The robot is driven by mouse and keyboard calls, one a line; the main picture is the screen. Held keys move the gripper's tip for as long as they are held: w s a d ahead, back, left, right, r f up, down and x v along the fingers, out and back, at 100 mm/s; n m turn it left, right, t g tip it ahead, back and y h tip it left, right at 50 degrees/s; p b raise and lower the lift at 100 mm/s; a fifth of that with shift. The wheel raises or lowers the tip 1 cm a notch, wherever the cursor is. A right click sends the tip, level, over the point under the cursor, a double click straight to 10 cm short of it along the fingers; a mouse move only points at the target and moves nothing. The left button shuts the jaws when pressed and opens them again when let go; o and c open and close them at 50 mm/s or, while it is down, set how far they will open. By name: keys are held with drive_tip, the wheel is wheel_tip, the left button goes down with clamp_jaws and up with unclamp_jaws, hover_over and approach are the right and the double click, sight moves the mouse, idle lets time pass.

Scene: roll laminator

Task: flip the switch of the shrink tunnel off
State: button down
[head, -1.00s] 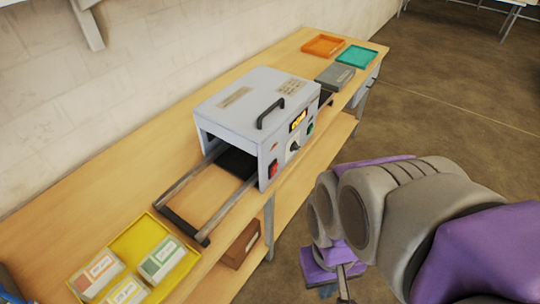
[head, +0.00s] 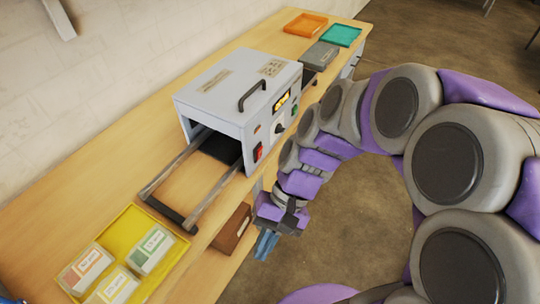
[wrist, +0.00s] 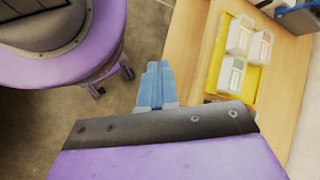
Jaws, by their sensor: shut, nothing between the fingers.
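The shrink tunnel (head: 215,95) is a light grey box with a black top handle, standing on the wooden table. Its red switch (head: 258,152) is on the front panel, at the lower left, beside a dial (head: 279,129) and below a lit display (head: 282,102). My gripper (head: 265,245) is below the panel, in front of the table edge, apart from the switch. Its blue fingers show closed together and empty in the wrist view (wrist: 155,84). The wrist view does not show the tunnel or switch.
A rail frame (head: 167,213) sticks out of the tunnel's near opening. A yellow tray (head: 182,244) with boxes is at the near end. Orange (head: 305,23) and teal (head: 341,35) trays and a grey box (head: 320,55) are at the far end.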

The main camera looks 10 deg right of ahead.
drive_tip(key=w+a+f+m+y, duration=0.1)
drive_tip(key=w+a+m+y, duration=0.3)
drive_tip(key=w, duration=0.3)
drive_tip(key=w+d+f+m+t+y+b, duration=0.1)
drive_tip(key=w+d+f+m+t+y, duration=0.1)
drive_tip(key=w+d+m+t+y, duration=0.3)
drive_tip(key=w+d+f+m+t+y, duration=0.1)
drive_tip(key=w+d+f+m+y, duration=0.1)
drive_tip(key=w, duration=0.5)
drive_tip(key=w+d+f+m+t+h, duration=0.1)
drive_tip(key=w+d+f+m+t, duration=0.1)
drive_tip(key=d+f+m+t, duration=0.2)
drive_tip(key=w+d+f+m+t+h, duration=0.1)
drive_tip(key=w+d+f+m+t, duration=0.2)
drive_tip(key=d, duration=0.4)
drive_tip(key=w+d+f+m+t+h+b, duration=0.1)
drive_tip(key=w+d+f+m+t, duration=0.1)
drive_tip(key=d+f+m+t, duration=0.3)
drive_tip(key=shift+w+d+f+m+t, duration=0.35)
drive_tip(key=shift+f+m, duration=0.25)
drive_tip(key=shift+f, duration=0.45)
drive_tip(key=shift+s, duration=0.1)
drive_tip(key=b, duration=0.4)
approach(261, 151)
drive_tip(key=x, duration=0.5)
drive_tip(key=shift+a, duration=0.35)
drive_tip(key=shift+w+a+r, duration=0.15)
drive_tip(key=shift+w+a, duration=0.25)
drive_tip(key=shift+w, duration=0.15)
